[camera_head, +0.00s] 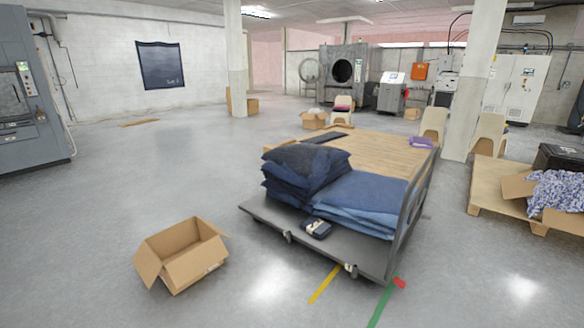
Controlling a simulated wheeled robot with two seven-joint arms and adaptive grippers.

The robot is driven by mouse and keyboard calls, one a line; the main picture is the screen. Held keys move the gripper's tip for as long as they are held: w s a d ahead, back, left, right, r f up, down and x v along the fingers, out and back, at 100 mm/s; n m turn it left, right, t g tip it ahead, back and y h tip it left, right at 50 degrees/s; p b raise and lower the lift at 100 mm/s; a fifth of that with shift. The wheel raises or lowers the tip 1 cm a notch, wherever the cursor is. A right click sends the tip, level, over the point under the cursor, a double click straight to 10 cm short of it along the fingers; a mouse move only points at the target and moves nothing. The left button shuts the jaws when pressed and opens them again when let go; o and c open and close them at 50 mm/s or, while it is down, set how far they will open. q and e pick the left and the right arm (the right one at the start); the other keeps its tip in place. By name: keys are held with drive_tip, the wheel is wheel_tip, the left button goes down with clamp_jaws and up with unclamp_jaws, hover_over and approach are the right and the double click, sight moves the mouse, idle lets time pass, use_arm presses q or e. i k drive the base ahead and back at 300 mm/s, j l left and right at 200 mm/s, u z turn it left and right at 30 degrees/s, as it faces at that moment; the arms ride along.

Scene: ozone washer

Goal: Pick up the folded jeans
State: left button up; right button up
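Two stacks of folded jeans lie on a dark flat cart in the middle of the camera_head view. The left stack (303,170) is dark navy, taller and rumpled on top. The right stack (358,200) is lighter blue, lower and flatter. A small dark folded item (316,228) with a pale patch lies in front of them near the front edge of the cart (262,213). Which of these is the task's folded jeans, I cannot tell. Neither of my grippers shows, and nothing is seen holding the jeans.
The cart has an upright handle (418,195) on its right. An open cardboard box (183,255) stands on the floor at front left. A pallet (487,190) with a clothes-filled box is at right.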

sight(316, 228)
drive_tip(key=i, duration=1.05)
drive_tip(key=i+j+z, duration=0.2)
drive_tip(key=i+z, duration=0.25)
drive_tip(key=i, duration=0.3)
drive_tip(key=i+j+z, duration=0.4)
drive_tip(key=i, duration=0.3)
drive_tip(key=i+j+z, duration=0.45)
drive_tip(key=i+j, duration=0.15)
